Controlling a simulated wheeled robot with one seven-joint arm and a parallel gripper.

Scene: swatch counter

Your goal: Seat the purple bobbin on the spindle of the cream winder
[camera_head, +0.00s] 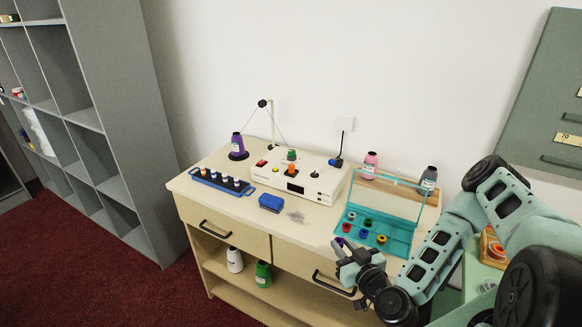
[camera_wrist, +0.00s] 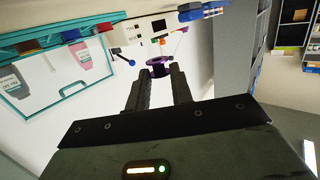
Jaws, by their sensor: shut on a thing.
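My gripper (camera_head: 347,255) is shut on the purple bobbin (camera_wrist: 158,66), which sits between the fingertips in the wrist view. In the head view only a bit of purple (camera_head: 340,241) shows at the fingertips, near the counter's front edge, left of the teal tray. The cream winder (camera_head: 325,184) stands farther back on the counter, apart from the bobbin. It also shows beyond the fingers in the wrist view (camera_wrist: 139,32). An orange piece (camera_head: 291,170) and a green one (camera_head: 292,155) show at the winder. Which part is its spindle is too small to tell.
An open teal tray (camera_head: 398,247) with several coloured bobbins and a raised clear lid stands at right. A blue box (camera_head: 271,203) and a blue rack (camera_head: 214,184) lie left. A purple thread cone (camera_head: 237,145) stands behind.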

